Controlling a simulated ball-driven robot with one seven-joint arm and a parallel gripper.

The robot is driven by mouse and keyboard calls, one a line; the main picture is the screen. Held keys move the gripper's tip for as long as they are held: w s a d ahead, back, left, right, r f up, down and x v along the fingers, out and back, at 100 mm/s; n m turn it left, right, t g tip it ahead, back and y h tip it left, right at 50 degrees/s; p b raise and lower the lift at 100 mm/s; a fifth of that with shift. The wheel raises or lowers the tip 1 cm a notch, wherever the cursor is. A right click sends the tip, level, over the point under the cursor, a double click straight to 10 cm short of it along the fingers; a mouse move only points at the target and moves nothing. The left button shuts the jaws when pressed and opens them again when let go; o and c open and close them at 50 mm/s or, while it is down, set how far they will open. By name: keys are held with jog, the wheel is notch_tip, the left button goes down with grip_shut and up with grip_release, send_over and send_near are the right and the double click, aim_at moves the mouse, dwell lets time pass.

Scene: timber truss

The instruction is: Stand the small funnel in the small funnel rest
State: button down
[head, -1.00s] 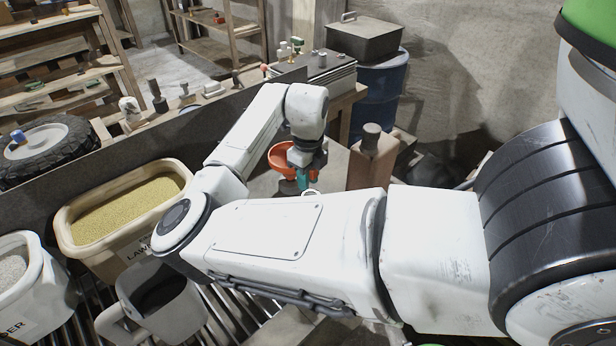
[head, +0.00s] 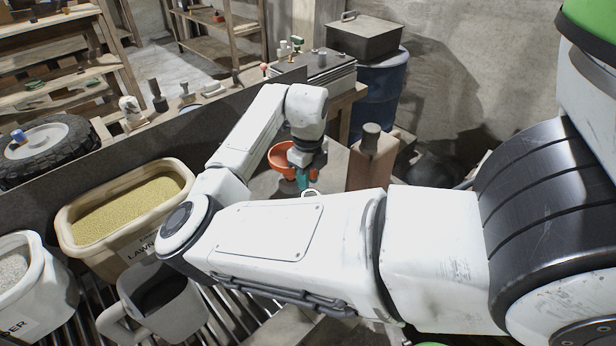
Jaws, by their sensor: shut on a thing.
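An orange-red funnel (head: 281,160) shows with its wide mouth up, left of and partly behind my gripper (head: 304,180). My gripper points down at the end of the arm and is shut, with teal parts at its tip. The funnel's right side meets the gripper, but the exact contact and the funnel's lower end are hidden by the gripper and my arm. A small pale ring (head: 311,192) shows just below the gripper, at the edge of my arm. I cannot make out the small funnel rest.
A tub of yellow grain (head: 75,240), a white bucket (head: 32,300) and a grey jug (head: 185,318) stand at left. A long dark board (head: 150,160) runs behind them. A blue drum (head: 378,95) stands behind.

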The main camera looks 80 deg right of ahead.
jog(key=shift+f+b, duration=0.65)
jog(key=shift+f, duration=0.4)
jog(key=c, duration=0.8)
grip_release()
jog(key=shift+r, duration=0.1)
notch_tip(320, 180, up, 11)
jog(key=shift+f, duration=0.15)
